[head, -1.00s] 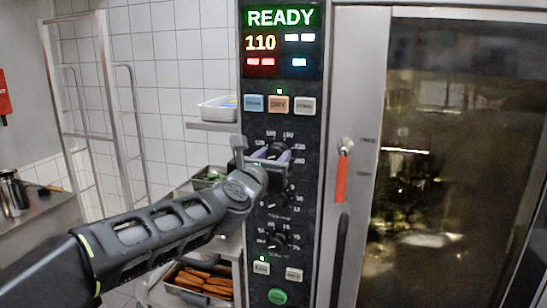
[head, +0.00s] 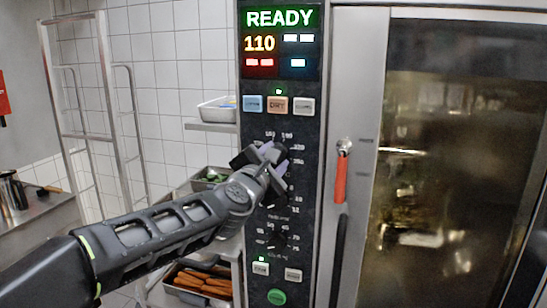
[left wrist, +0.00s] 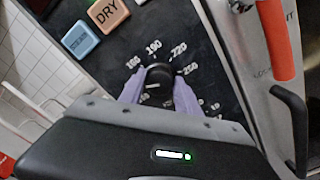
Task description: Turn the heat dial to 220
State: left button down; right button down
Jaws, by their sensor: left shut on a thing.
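The heat dial (left wrist: 160,71) is a round black knob on the dark control panel. White numbers around it include 190, 220 and 250. A white mark on the knob points to the left in the left wrist view, away from 220. My left gripper (head: 268,153) is at this dial, with its purple fingers on either side of the knob and shut on it; they also show in the left wrist view (left wrist: 157,82). In the head view the gripper hides most of the knob. The display (head: 280,42) reads READY and 110. My right gripper is not in view.
Blue, orange DRY and grey buttons (head: 278,104) sit above the dial. Another dial (head: 277,239) and a green button (head: 276,297) are lower down. A red-orange door handle (head: 341,178) is right of the panel. A rack with food trays (head: 200,284) stands left.

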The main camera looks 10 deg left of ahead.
pick_arm(q)
jog(key=shift+a+f+m+p, duration=0.15)
jog(key=shift+m+p, duration=1.1)
jog(key=shift+m, duration=3.1)
jog(key=shift+d+f+m+p, duration=0.15)
jog(key=shift+m+p, duration=1.1)
jog(key=shift+m, duration=3.15)
jog(key=shift+a+f+m+p, duration=0.15)
jog(key=shift+m+p, duration=1.1)
jog(key=shift+m, duration=3.1)
jog(key=c, duration=0.9)
grip_release()
jog(key=shift+s, duration=0.1)
